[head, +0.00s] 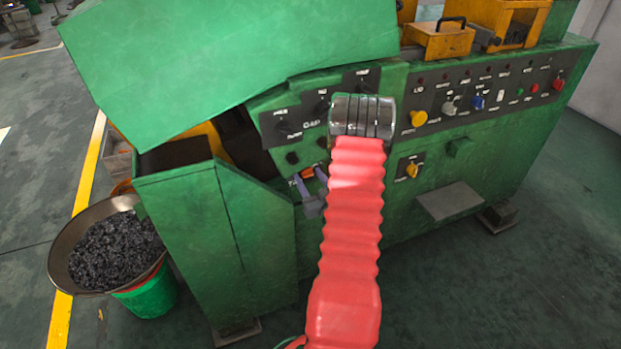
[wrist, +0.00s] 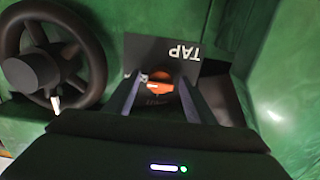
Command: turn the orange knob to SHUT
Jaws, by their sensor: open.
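The orange knob (wrist: 157,87) sits low on a dark plate marked TAP (wrist: 165,55), which appears upside down in the wrist view. In the head view a small orange piece of the knob (head: 306,173) shows at the green machine's front, beside my fingers. My gripper (wrist: 160,84) is open, with one finger on each side of the knob. In the head view my gripper (head: 308,180) is partly hidden by my red arm. I cannot tell whether the fingers touch the knob. The small text around the knob is too small to read.
A black handwheel (wrist: 50,60) stands left of the plate in the wrist view. The green machine (head: 480,150) carries a yellow knob (head: 412,170) to the right. A bowl of dark pieces (head: 115,250) stands at the left. Floor at the right is clear.

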